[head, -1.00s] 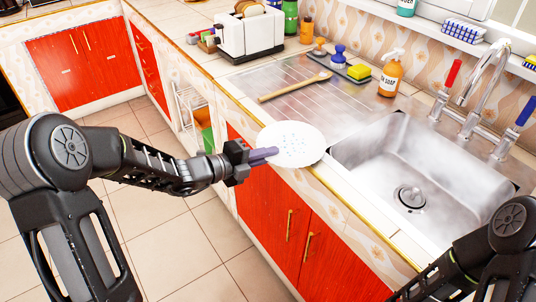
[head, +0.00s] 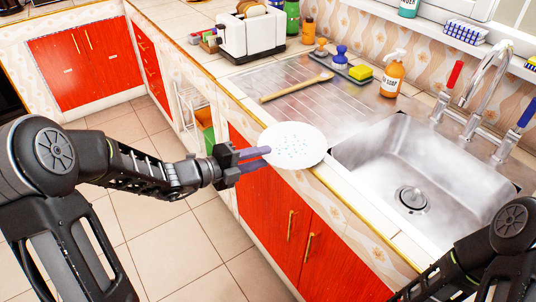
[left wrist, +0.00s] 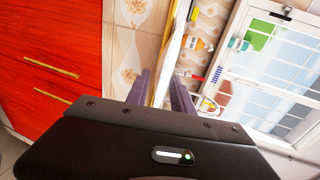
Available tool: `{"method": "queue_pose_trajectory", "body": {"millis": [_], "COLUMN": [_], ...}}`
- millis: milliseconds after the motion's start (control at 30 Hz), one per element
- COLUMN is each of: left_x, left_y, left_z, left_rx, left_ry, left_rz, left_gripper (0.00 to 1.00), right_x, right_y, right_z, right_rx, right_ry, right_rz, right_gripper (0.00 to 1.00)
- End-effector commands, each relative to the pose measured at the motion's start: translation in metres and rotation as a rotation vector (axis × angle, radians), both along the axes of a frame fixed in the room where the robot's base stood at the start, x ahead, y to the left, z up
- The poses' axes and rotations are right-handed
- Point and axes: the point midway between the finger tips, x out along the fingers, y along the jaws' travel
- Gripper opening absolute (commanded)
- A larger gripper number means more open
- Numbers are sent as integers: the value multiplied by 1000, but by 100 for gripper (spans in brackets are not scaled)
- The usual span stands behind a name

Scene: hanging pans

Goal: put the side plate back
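I cannot tell whether either finger touches the plate. Part of my right arm shows at the bottom right of the head view, but its gripper is out of view.
The steel sink (head: 425,170) with its faucet (head: 485,85) is right of the plate. A wooden spoon (head: 297,87) lies on the drainboard (head: 300,105).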

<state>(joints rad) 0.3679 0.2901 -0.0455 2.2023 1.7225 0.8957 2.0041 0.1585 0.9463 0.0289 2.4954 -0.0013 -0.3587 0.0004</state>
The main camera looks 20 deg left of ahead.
Motion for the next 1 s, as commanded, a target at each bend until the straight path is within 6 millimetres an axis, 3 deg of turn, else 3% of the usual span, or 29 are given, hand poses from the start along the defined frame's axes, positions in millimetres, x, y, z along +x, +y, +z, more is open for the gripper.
{"method": "queue_pose_trajectory", "body": {"millis": [200, 400, 1000], "left_x": [-34, -58, -65], "left_y": [31, 51, 56], "left_z": [13, 19, 21], "left_rx": [1, 1, 0], "left_ry": [-1, 0, 0], "left_rz": [6, 3, 0], "left_gripper": [28, 28, 28], "right_x": [0, 0, 0], "right_y": [0, 0, 0], "right_z": [5, 7, 7], "right_rx": [0, 0, 0], "right_ry": [0, 0, 0], "right_rz": [0, 0, 0], "right_gripper": [0, 0, 0]}}
